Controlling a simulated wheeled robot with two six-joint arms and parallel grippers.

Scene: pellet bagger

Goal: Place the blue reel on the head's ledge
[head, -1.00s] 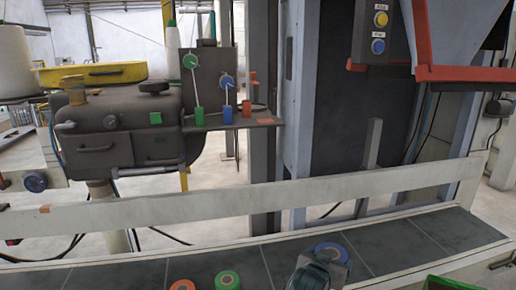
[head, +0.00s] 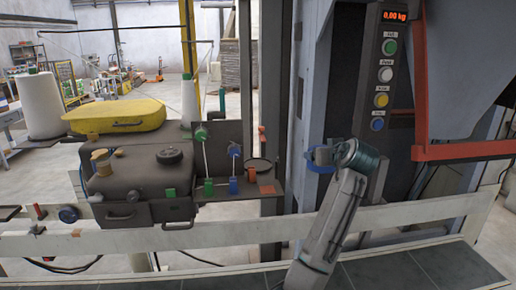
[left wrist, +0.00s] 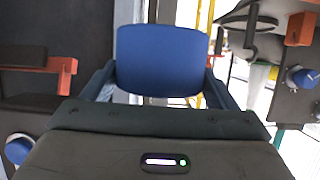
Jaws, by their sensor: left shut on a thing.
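My left gripper (head: 324,158) is shut on the blue reel (head: 318,165), held in the air right of the sewing head (head: 140,180). In the left wrist view the blue reel (left wrist: 170,60) fills the space between the fingers. The head's dark ledge (head: 248,191) juts out at the right side of the head, left of the reel and apart from it. An orange patch (head: 267,189) lies on the ledge's right end. My right gripper is not in view.
A grey column (head: 270,110) stands behind the gap between ledge and reel. A pale rail (head: 200,235) runs below. A button panel (head: 386,70) is at right.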

